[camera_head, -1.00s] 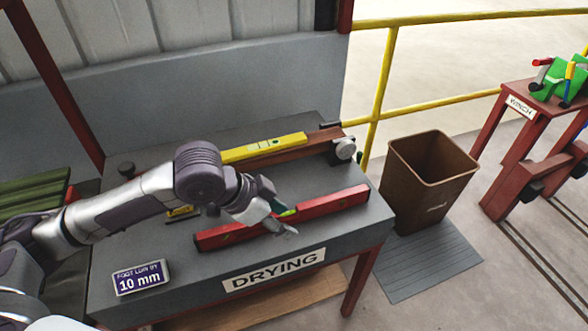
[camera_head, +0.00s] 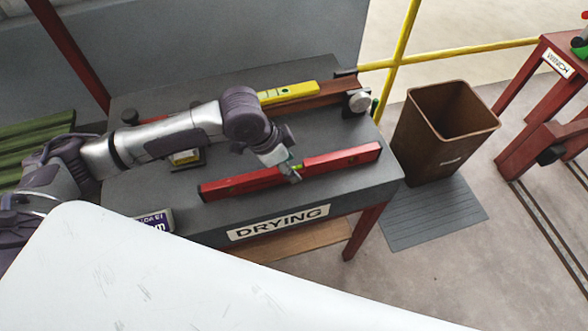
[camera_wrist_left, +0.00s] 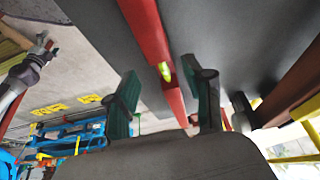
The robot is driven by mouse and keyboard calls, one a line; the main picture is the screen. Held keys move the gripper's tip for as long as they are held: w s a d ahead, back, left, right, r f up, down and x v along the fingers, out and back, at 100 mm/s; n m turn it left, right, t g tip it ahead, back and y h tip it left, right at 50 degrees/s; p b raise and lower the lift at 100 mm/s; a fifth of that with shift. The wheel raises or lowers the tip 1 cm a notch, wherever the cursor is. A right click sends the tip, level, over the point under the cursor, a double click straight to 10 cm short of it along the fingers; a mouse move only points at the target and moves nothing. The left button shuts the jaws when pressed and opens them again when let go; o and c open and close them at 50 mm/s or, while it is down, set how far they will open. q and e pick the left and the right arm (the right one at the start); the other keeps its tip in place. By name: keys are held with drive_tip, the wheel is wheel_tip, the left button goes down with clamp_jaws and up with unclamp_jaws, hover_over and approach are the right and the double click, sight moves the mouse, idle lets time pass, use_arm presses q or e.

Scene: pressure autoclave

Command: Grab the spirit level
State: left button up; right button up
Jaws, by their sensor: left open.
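The red spirit level (camera_head: 338,160), with a bright green vial near its middle, lies along the front of the grey table marked DRYING. My left gripper (camera_head: 290,171) is open at the level's middle, and its fingers hide part of it. In the left wrist view the level (camera_wrist_left: 148,32) runs between the two spread green-padded fingers of my gripper (camera_wrist_left: 161,70), with the vial between the tips. I cannot tell whether the fingers touch it. A yellow level (camera_head: 290,92) lies farther back by a brown beam. My right gripper is not in view.
The grey table (camera_head: 200,220) carries a brown beam with a round dial (camera_head: 357,102) at its right end. A small yellow-labelled block (camera_head: 186,157) sits under my left arm. A brown bin (camera_head: 440,130) stands right of the table. A large white surface blocks the lower head view.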

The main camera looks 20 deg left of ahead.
use_arm(q)
drive_tip(key=x, duration=0.4)
drive_tip(key=shift+w+a, duration=0.2)
clamp_jaws()
